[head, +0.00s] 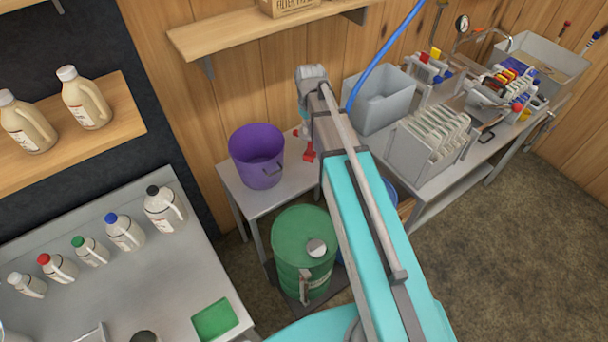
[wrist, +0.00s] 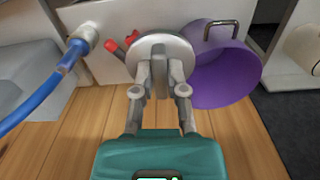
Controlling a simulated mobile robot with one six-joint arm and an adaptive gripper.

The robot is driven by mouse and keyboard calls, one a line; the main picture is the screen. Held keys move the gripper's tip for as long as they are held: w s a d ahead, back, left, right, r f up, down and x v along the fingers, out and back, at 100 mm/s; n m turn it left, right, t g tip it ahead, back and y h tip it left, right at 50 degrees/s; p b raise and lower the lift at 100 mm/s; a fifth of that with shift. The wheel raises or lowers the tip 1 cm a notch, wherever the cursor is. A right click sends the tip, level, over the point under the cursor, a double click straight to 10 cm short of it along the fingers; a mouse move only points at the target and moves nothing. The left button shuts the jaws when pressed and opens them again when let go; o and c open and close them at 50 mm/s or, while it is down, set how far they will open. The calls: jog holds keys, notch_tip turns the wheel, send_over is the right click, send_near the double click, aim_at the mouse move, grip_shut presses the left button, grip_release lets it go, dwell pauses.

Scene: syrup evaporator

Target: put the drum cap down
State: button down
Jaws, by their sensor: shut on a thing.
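The drum cap (wrist: 160,44), a round grey metal disc with a grip bar, shows in the wrist view. My gripper (wrist: 160,78) is shut on that bar, with both fingers against its sides. The cap is in front of the grey metal table (wrist: 188,14) and overlaps the purple bucket's edge in this view; I cannot tell its height above the table. In the head view my arm hides the gripper and cap. The green drum (head: 293,233) stands on the floor there, with a pale round fitting (head: 316,248) on its top.
The purple bucket (head: 257,157) stands on the small table (head: 224,177), near a red-handled part (head: 308,155). A blue hose (wrist: 42,105) ends close left of the cap in the wrist view. A grey bin (head: 380,103) stands on the right bench. Bottles line the left counter (head: 120,285).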

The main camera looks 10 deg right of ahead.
jog(key=s+d+f+b, duration=0.2)
jog(key=d+f+b, duration=0.1)
jog(key=f+b, duration=0.4)
jog(key=s+d+f+b, duration=0.3)
jog(key=d+f+b, duration=0.1)
jog(key=f+b, duration=0.4)
jog(key=shift+s+f+n, duration=0.3)
jog(key=w+a+f+b, duration=0.2)
jog(key=w+f+b, duration=0.1)
jog(key=w+a+f+b, duration=0.2)
jog(key=w+f+b, duration=0.1)
jog(key=w, duration=0.1)
jog(key=w+a+f+b, duration=0.2)
jog(key=w+f+b, duration=0.1)
jog(key=w, duration=0.1)
jog(key=shift+w+a, duration=0.2)
jog(key=shift+a, duration=0.2)
jog(key=shift+w+a+f+b, duration=0.15)
jog(key=shift+w+f+b, duration=0.15)
jog(key=shift+f+b, duration=1.6)
jog(key=shift+f, duration=0.1)
jog(key=shift+f, duration=0.1)
